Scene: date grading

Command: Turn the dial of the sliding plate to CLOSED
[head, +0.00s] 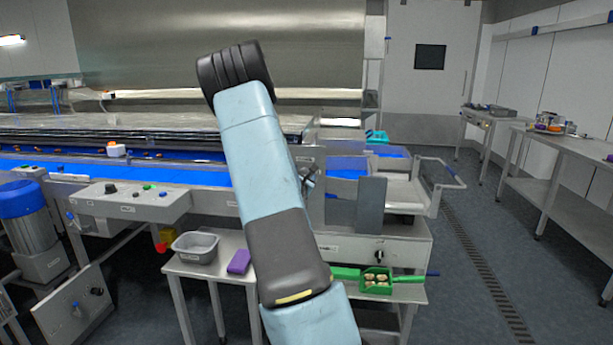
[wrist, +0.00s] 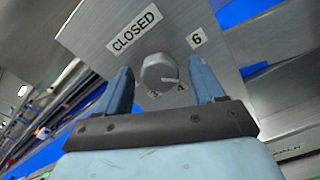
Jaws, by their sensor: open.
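The dial (wrist: 158,72) is a round grey knob on a bare metal plate (wrist: 100,42) in the wrist view. A CLOSED label (wrist: 134,31) is at its upper left and a 6 label (wrist: 195,40) at its upper right. Smaller marks below the dial are hard to read. A thin pointer line on the dial seems to aim to the lower right, away from CLOSED. My gripper (wrist: 160,68) is open, with one blue finger left and one right of the dial. I see gaps on both sides; contact does not show. In the head view my arm hides most of this spot.
A control panel (head: 130,203) with knobs is left of my arm. Another black knob (head: 379,256) is on the machine front. The aisle at right is clear.

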